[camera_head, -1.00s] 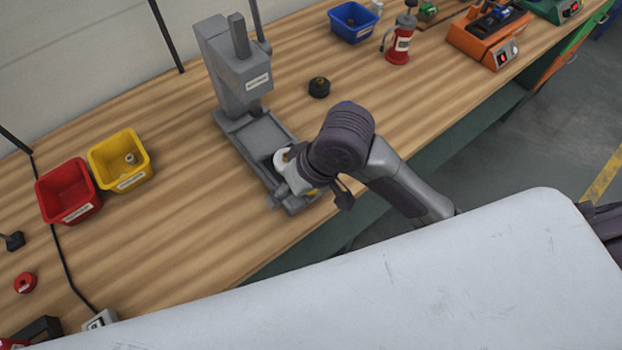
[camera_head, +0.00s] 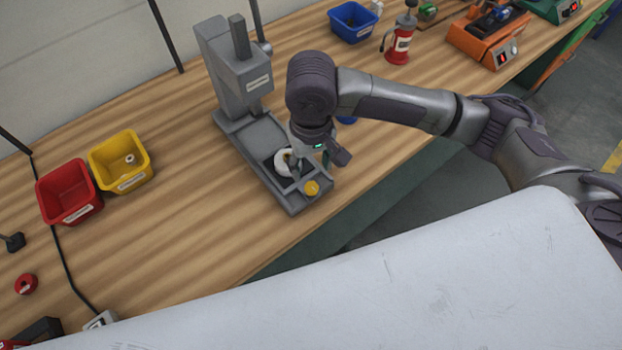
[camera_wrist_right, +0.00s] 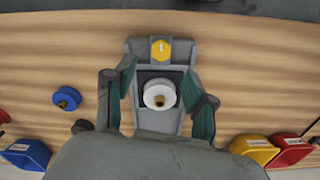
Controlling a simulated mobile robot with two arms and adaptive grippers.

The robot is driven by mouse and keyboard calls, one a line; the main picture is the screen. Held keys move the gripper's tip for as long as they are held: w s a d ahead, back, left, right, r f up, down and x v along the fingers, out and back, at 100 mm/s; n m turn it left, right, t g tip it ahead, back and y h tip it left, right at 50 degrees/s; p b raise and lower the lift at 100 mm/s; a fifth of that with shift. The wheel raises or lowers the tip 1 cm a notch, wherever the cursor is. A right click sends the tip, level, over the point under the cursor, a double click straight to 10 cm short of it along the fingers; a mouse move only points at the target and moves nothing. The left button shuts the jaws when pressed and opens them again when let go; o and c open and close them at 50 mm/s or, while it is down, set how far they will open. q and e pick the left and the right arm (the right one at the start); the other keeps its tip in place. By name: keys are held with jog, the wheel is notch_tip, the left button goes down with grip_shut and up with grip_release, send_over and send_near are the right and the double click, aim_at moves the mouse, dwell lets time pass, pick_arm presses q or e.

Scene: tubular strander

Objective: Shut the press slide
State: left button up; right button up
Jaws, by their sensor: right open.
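The grey press (camera_head: 240,70) stands on the bench, with its long base reaching toward the front edge. The press slide (camera_head: 292,198) is at the base's front end, out from under the press head, with a yellow knob (camera_head: 311,187) on it. A white spool (camera_head: 283,160) sits in a dark pocket there; it also shows in the right wrist view (camera_wrist_right: 158,95). My right gripper (camera_wrist_right: 163,80) is open, pointing down, its fingers on either side of the slide and spool. In the head view it partly hides the slide's right side. My left gripper is not in view.
A blue spool (camera_wrist_right: 66,98) lies beside the press, mostly behind my arm in the head view. Red (camera_head: 68,192) and yellow (camera_head: 121,161) bins stand left, a blue bin (camera_head: 353,22) at the back.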

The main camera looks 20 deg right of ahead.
aim_at(311, 185)
notch_tip(311, 185, down, 7)
jog(key=shift+f, duration=0.15)
grip_shut()
dwell(0.5)
